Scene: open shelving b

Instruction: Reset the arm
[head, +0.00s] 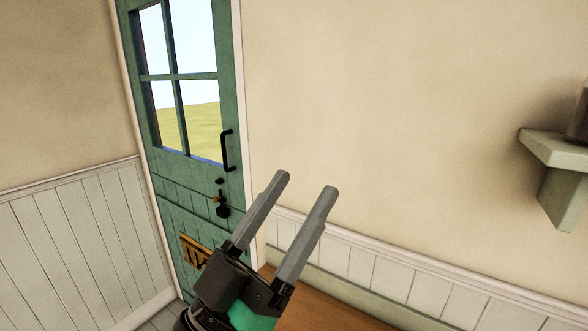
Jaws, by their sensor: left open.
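My left gripper (306,181) comes in from the bottom of the head view. Its two long grey fingers are apart and point up and to the right. Nothing is between them. The fingers show in front of the beige wall and the white panelling, touching nothing that I can see. My right gripper is not in this view.
A green door (184,180) with glass panes and a black handle (227,151) stands behind, at the left. A wooden surface (325,310) lies below the fingers. A pale wall shelf (557,150) bears a dark object (578,117) at the right edge.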

